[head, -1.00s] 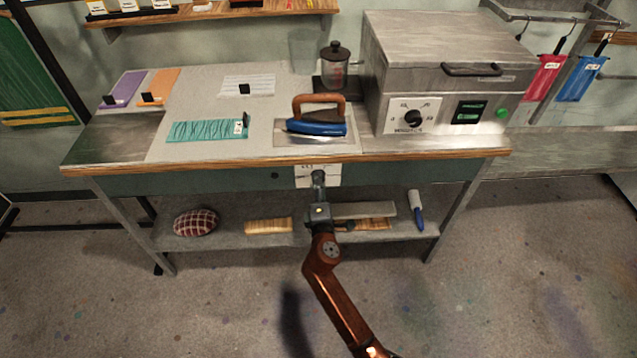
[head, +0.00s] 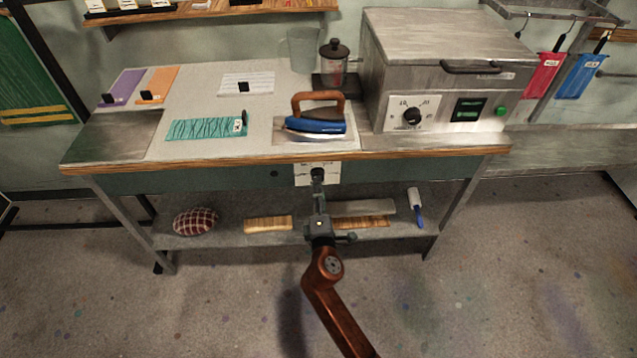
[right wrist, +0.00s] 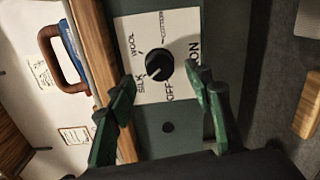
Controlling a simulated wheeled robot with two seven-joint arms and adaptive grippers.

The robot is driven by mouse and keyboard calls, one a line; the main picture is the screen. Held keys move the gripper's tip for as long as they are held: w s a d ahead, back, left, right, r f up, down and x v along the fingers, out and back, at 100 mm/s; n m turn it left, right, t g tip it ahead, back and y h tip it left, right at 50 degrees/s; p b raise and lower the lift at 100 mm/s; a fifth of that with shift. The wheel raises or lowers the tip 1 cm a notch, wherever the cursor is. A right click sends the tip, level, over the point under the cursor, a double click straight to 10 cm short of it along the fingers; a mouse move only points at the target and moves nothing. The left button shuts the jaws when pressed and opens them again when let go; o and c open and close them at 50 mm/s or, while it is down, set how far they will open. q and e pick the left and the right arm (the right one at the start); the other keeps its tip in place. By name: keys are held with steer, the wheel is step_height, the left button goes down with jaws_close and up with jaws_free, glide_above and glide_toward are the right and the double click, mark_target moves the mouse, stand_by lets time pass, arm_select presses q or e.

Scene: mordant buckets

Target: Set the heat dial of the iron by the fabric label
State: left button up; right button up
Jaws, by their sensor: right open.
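The heat dial is a black knob (right wrist: 158,66) on a white plate (right wrist: 180,35) marked WOOL, SILK, COTTON and OFF. A small pale mark on the knob faces about toward SILK. In the head view the plate (head: 303,176) is on the bench's front, below the iron (head: 316,126) with its brown handle. My right gripper (right wrist: 160,80) is open, its green fingers on either side of the knob's near side; I cannot tell whether they touch it. A teal fabric (head: 205,130) lies left of the iron with a small white label (head: 239,127), too small to read. My left gripper is not in view.
Purple (head: 122,88), orange (head: 160,84) and pale striped (head: 247,83) swatches lie at the back of the bench. A grey metal box (head: 440,60) with its own dial stands right. The lower shelf holds a checked cushion (head: 195,221) and brushes.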

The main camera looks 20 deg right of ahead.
steer(key=v, duration=0.7)
steer(key=shift+s, duration=0.1)
